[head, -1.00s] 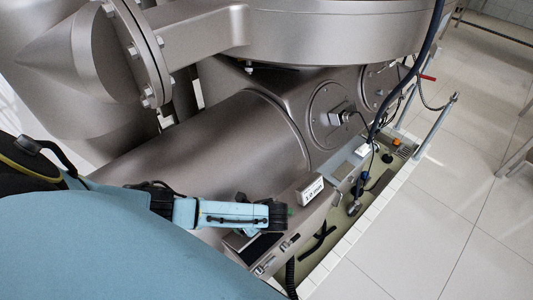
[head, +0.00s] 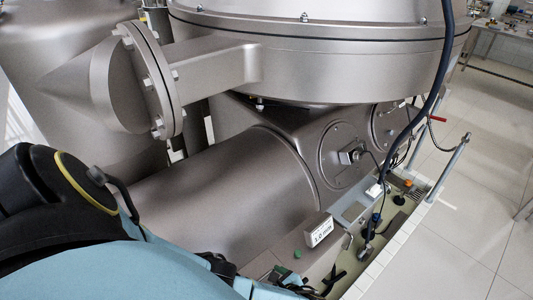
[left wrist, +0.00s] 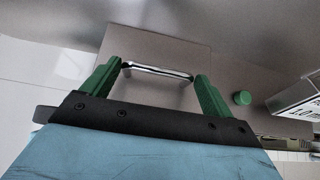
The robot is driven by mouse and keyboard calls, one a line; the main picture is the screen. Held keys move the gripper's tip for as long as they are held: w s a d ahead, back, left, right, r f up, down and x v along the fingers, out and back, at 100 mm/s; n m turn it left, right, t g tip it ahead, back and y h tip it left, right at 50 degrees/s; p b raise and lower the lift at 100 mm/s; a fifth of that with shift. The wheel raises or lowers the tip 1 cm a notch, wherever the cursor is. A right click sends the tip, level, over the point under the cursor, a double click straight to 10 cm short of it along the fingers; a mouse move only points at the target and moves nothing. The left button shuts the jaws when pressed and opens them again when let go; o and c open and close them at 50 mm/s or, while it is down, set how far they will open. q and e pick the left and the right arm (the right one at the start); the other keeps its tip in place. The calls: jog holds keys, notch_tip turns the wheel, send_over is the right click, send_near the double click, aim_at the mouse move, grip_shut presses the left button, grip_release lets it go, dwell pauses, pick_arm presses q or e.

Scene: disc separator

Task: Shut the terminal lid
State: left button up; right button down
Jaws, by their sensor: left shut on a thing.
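In the left wrist view, a flat grey-brown panel (left wrist: 150,50), which looks like the terminal lid, carries a shiny metal bar handle (left wrist: 158,72). My left gripper (left wrist: 156,74) has its two green fingers at the two ends of this handle and is shut on it. In the head view my left gripper is low in the picture, beside the terminal box below the big drum, and mostly hidden by my own arm. I cannot tell how far the lid stands open. My right gripper is not in view.
A green button (left wrist: 242,98) and a white "1.0 mm" label block (head: 319,232) sit close to the gripper. A large metal cylinder (head: 220,185) and a drum (head: 320,55) rise behind. A dark cable (head: 437,95) hangs at the right.

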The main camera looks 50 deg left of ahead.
pick_arm(q)
jog(key=o, duration=1)
jog(key=shift+d, duration=0.35)
jog(key=shift+o, duration=0.4)
jog(key=shift+w, duration=0.1)
jog(key=shift+a, duration=0.1)
jog(key=shift+d+r, duration=0.25)
jog(key=p+v, duration=0.2)
jog(key=v, duration=1)
jog(key=shift+d+r+p, duration=0.2)
jog(key=shift+d+p, duration=0.15)
